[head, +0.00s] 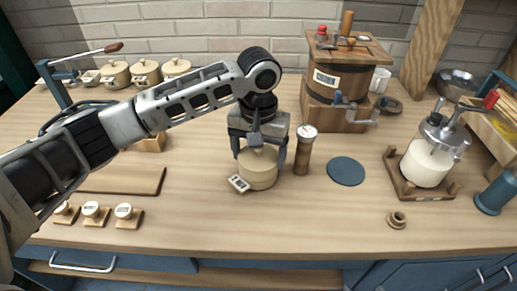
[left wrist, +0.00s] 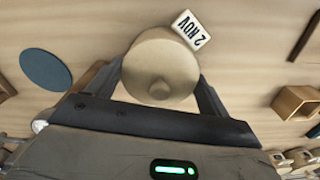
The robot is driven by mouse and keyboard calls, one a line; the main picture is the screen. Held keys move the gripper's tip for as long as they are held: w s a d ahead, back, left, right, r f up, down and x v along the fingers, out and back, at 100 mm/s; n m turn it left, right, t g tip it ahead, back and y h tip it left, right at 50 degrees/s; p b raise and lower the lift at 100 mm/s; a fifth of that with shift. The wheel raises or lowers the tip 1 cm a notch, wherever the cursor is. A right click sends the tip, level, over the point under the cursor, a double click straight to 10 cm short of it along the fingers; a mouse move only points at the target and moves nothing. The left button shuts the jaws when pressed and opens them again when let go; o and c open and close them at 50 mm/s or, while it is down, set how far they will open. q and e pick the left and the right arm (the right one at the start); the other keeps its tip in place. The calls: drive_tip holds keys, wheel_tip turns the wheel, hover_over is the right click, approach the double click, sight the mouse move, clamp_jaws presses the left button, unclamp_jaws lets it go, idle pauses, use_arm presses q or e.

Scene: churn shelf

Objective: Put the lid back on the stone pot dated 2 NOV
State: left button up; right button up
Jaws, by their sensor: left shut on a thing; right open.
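The stone pot (head: 258,181) dated 2 NOV is cream and round, on the wooden counter near the middle. Its white tag (head: 238,184) lies at its front left; the tag (left wrist: 190,29) reads 2 NOV in the left wrist view. My left gripper (head: 260,163) points down, its two fingers shut on opposite sides of the round cream lid (left wrist: 160,62). The lid's knob (left wrist: 160,89) faces the palm. The lid is over the pot and hides its mouth; I cannot tell whether it is fully seated. My right gripper is not in view.
A brown cylinder with a white top (head: 304,150) stands close right of the pot. A blue disc (head: 346,171) lies further right, before a wooden churn (head: 337,85). Several cream pots (head: 147,72) stand at back left. Small stamps (head: 96,212) sit front left. The counter before the pot is clear.

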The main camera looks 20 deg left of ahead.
use_arm(q)
drive_tip(key=shift+p, duration=0.8)
idle(0.6)
idle(0.4)
drive_tip(key=o, duration=0.9)
drive_tip(key=shift+o, duration=0.2)
wheel_tip(320, 180, up, 2)
drive_tip(key=p, duration=0.2)
drive_tip(key=shift+r+p, duration=0.2)
drive_tip(key=shift+p, duration=0.1)
drive_tip(key=shift+r, duration=2.25)
clamp_jaws()
